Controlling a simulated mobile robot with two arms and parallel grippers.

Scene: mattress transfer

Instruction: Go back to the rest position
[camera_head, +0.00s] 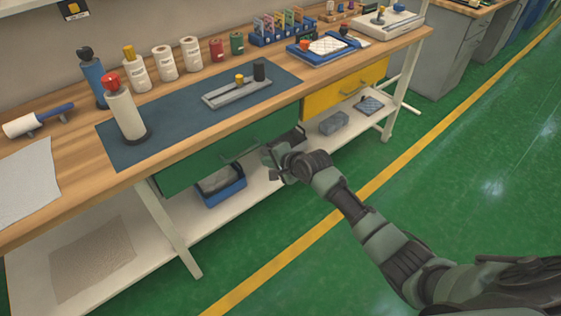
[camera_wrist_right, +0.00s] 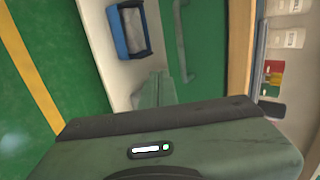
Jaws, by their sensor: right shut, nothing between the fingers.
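My right arm comes in from the lower right of the head view. Its gripper (camera_head: 268,158) is shut and empty in front of the green drawer (camera_head: 215,152) of the workbench. In the right wrist view the grey-green gripper body fills the bottom, and the gripper's fingers (camera_wrist_right: 155,90) point toward the bench's lower shelf. The green drawer front with its handle also shows there (camera_wrist_right: 190,50). My left gripper is not in view.
The wooden workbench (camera_head: 75,185) holds a blue mat (camera_head: 180,125), bottles, rolls and a blue tray (camera_head: 300,50). A blue bin (camera_head: 222,188) stands on the lower shelf (camera_head: 185,215). A yellow drawer (camera_head: 345,88) is to the right. The green floor (camera_head: 480,150) in front is clear.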

